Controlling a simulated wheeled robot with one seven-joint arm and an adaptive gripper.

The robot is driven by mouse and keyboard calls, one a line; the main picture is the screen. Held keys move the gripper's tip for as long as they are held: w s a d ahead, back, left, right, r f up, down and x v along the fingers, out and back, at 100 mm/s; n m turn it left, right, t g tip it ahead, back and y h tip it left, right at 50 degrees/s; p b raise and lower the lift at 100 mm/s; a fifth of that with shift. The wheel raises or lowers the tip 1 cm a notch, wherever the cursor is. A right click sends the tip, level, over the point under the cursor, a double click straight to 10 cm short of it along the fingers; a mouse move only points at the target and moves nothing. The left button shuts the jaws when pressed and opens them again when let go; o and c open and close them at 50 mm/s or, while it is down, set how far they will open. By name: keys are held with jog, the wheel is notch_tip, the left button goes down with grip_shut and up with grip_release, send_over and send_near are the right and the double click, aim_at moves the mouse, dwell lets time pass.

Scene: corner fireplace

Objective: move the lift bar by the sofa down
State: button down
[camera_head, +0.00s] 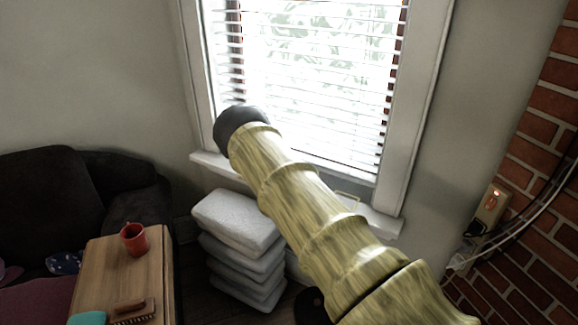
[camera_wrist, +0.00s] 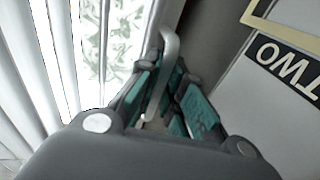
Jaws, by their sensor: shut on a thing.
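In the wrist view, the lift bar (camera_wrist: 161,90) is a slim, smooth grey bar with a curved upper end. It stands between the teal-padded fingers of my gripper (camera_wrist: 164,74), close beside the window blind. My gripper is shut on the bar; the exact contact is partly hidden by the fingers. In the head view my yellow-green arm reaches toward the window and hides both gripper and bar. The dark sofa (camera_head: 55,190) stands at the left.
The white window blind (camera_head: 310,75) hangs behind my arm. White stacked cushion-like blocks (camera_head: 240,222) stand below the sill. A wooden table (camera_head: 105,270) bears a red mug (camera_head: 134,239) and a brush (camera_head: 131,312).

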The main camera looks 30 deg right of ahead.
jog(key=c, duration=1.5)
grip_release()
jog(key=shift+a, duration=0.1)
jog(key=v, duration=1.2)
